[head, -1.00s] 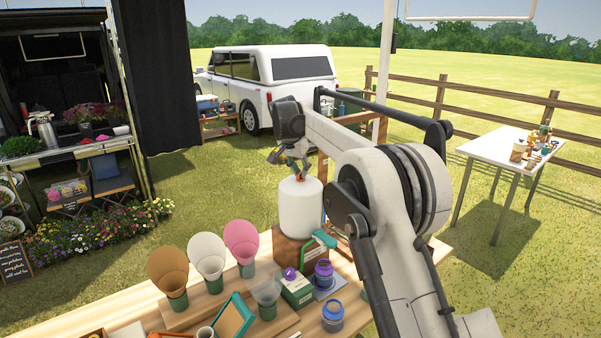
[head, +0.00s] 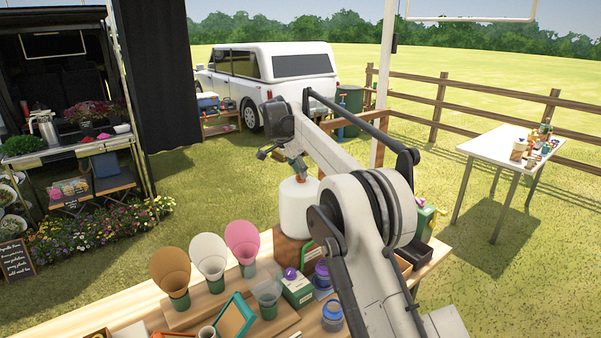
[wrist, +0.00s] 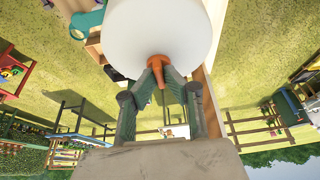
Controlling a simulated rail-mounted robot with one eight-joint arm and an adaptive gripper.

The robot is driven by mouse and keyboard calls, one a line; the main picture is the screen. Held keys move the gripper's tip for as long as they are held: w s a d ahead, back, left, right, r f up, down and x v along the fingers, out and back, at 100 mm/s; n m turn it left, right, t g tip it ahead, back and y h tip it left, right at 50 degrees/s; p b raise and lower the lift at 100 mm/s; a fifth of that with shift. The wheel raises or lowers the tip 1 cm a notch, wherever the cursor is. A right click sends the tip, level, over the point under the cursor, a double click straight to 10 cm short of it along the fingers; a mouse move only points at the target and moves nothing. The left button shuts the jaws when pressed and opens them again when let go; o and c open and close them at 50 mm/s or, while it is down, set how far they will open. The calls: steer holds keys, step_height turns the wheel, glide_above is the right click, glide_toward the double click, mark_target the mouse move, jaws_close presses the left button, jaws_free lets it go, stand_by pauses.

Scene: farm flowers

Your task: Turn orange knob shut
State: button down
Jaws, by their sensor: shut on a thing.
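A white cylindrical tank (head: 298,212) stands upright on a brown wooden block on the long wooden table. Its orange knob (wrist: 158,69) is on top, and a bit of orange also shows in the head view. My gripper (wrist: 160,74) has its two green-grey fingers closed together on the knob, one on each side, with an orange tip showing between them. In the head view my gripper (head: 298,172) is at the top of the tank, tilted, and its fingertips are too small to make out well. The wrist view shows the tank's white body above the knob.
Brown, white and pink cones (head: 209,255) stand at the left of the tank. A green box (head: 297,288) and blue jars (head: 332,315) are in front, close to my arm. A dark open tray (head: 415,254) is at the right. Open grass lies behind the table.

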steer(key=c, duration=1.8)
jaws_free()
steer(key=shift+c, duration=0.2)
steer(key=v, duration=1.2)
steer(key=shift+d, duration=0.1)
